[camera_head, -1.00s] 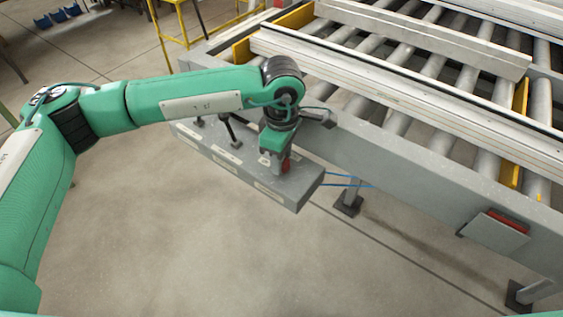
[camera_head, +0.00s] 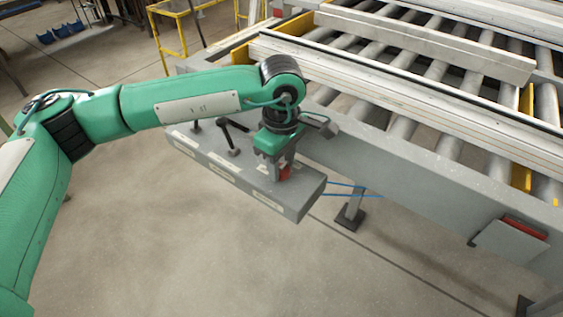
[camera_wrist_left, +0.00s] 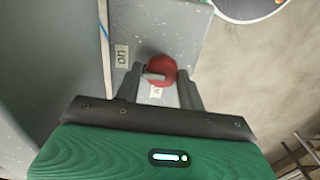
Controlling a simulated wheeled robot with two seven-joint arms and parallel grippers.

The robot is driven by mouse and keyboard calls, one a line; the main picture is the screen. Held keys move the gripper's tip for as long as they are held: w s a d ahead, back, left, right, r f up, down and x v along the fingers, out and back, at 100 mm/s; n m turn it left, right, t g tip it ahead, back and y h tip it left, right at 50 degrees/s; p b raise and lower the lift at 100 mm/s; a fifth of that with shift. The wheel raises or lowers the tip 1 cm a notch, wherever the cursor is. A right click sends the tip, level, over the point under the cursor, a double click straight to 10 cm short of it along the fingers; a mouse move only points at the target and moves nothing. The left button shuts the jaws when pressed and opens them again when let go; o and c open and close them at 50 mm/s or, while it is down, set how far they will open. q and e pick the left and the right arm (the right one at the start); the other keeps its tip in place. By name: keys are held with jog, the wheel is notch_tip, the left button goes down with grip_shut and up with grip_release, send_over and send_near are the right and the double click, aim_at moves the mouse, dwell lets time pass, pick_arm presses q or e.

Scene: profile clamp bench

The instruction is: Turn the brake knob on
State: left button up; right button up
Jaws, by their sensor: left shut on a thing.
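The red brake knob (camera_head: 285,173) stands on top of the grey control box (camera_head: 305,197), near its right end. My left gripper (camera_head: 277,174) reaches down over the box and is shut on the knob. In the left wrist view the round red knob (camera_wrist_left: 161,70) sits between the two fingers, with a pale grey bar across it pointing left. A small label (camera_wrist_left: 121,56), seemingly "ON", lies left of the knob, and another label (camera_wrist_left: 156,92) is partly visible below it. My right gripper is not in view.
Two black levers (camera_head: 230,138) stand on the box left of my gripper. The roller conveyor (camera_head: 400,118) with long pale profiles lies behind and to the right. Blue cables (camera_head: 350,188) leave the box's right end. The floor in front is clear.

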aim_at(282, 166)
pick_arm(q)
jog(key=shift+r, duration=0.1)
jog(key=o, duration=1)
jog(key=shift+c, duration=0.2)
notch_tip(282, 166, up, 14)
jog(key=b, duration=0.1)
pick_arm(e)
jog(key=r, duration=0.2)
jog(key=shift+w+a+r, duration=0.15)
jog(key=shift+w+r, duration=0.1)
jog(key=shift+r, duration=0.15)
